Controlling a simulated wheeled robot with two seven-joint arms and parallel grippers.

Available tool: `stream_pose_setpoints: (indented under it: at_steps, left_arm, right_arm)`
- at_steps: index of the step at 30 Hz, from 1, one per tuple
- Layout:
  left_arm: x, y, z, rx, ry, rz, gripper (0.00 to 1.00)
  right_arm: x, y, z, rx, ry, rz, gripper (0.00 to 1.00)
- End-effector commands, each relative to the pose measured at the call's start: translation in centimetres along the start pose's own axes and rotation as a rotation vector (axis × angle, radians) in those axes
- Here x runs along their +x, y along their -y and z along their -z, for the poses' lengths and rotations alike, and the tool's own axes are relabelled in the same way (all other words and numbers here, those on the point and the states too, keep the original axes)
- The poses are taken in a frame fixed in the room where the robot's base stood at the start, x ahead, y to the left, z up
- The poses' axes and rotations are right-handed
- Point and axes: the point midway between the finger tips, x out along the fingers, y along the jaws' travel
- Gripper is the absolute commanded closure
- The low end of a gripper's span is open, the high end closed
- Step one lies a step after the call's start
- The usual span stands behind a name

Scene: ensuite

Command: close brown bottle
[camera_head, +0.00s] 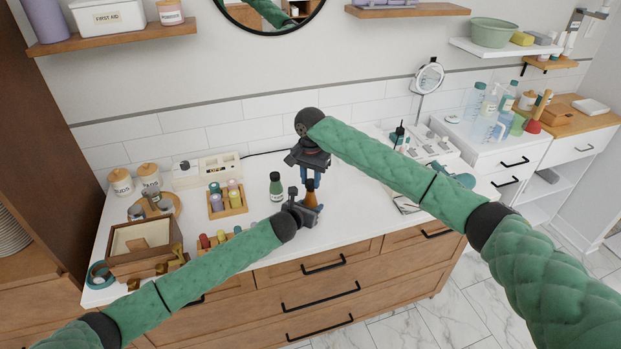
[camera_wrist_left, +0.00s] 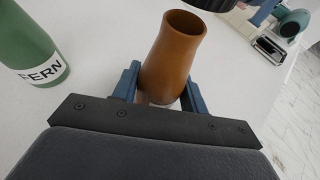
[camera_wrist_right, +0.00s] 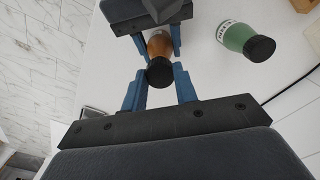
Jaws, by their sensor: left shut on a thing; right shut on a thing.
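The brown bottle (camera_head: 310,196) stands at the counter's front, and its open mouth shows in the left wrist view (camera_wrist_left: 172,60). My left gripper (camera_head: 306,207) is shut on the bottle's lower body. The black cap (camera_wrist_right: 159,73) is between the fingers of my right gripper (camera_wrist_right: 159,84), which is shut on it. In the right wrist view the cap overlaps the bottle's top (camera_wrist_right: 160,44). In the left wrist view a dark round edge (camera_wrist_left: 222,4), which looks like the cap, is above and beside the mouth, apart from it. My right gripper (camera_head: 311,178) is above the bottle in the head view.
A green bottle with a black cap (camera_head: 276,187) stands close by on the left. A wooden holder with small bottles (camera_head: 228,207) and a wooden box (camera_head: 143,242) stand further left. A round mirror (camera_head: 430,77) stands at the back right.

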Motion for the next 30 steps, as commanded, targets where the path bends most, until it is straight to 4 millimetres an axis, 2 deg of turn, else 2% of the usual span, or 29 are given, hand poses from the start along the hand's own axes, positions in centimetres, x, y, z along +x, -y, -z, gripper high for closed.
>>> stream_pose_setpoints:
  at_steps: [10,30]
  left_arm:
    - [0.0,0.0,0.0,0.0,0.0,0.0,0.98]
    - [0.0,0.0,0.0,0.0,0.0,0.0,0.98]
  right_arm:
    - [1.6,0.0,0.0,0.001,0.0,0.0,0.92]
    - [1.8,0.0,0.0,0.0,0.001,0.0,0.92]
